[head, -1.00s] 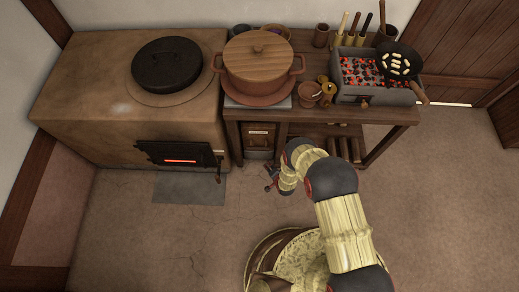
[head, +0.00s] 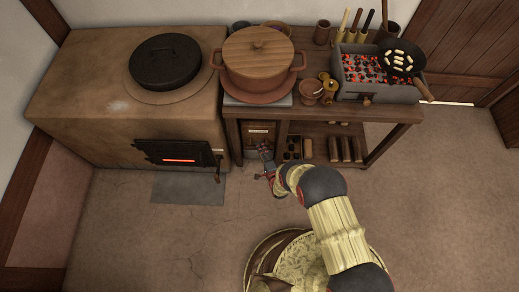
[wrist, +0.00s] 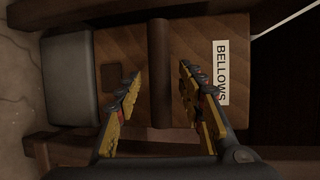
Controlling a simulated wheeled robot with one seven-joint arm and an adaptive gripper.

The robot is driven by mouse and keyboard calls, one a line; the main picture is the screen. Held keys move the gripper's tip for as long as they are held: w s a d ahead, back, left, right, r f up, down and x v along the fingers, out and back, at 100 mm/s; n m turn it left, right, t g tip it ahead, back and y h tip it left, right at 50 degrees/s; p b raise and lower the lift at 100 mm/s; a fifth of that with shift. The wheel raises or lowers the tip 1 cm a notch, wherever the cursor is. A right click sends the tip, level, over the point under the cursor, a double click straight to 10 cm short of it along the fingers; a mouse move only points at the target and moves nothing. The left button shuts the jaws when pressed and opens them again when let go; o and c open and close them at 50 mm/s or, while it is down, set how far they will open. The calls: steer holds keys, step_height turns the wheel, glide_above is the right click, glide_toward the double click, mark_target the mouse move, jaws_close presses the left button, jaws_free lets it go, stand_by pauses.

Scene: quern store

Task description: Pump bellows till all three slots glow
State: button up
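The bellows (head: 258,136) is a wooden box front under the table, with a white label that reads BELLOWS in the wrist view (wrist: 221,72). A dark upright bar, its handle (wrist: 159,38), crosses that front in the wrist view. My gripper (wrist: 160,75) is open, one finger on each side of the bar, with gaps to both. In the head view my gripper (head: 266,160) is just in front of the bellows. The stove's fire door (head: 178,153) shows a thin glowing orange-red strip; I cannot make out separate slots in it.
A lidded pot (head: 258,60) and a brazier of coals (head: 375,72) with a pan (head: 402,58) stand on the table (head: 390,115). A black lidded pot (head: 165,62) sits on the clay stove (head: 75,95). Logs (head: 345,150) lie on the lower shelf. The floor at right is clear.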

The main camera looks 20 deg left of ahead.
steer(key=shift+w+a+f, duration=0.1)
steer(key=shift+w+a, duration=0.3)
steer(key=shift+w, duration=0.15)
steer(key=c, duration=0.3)
jaws_close()
stand_by(0.3)
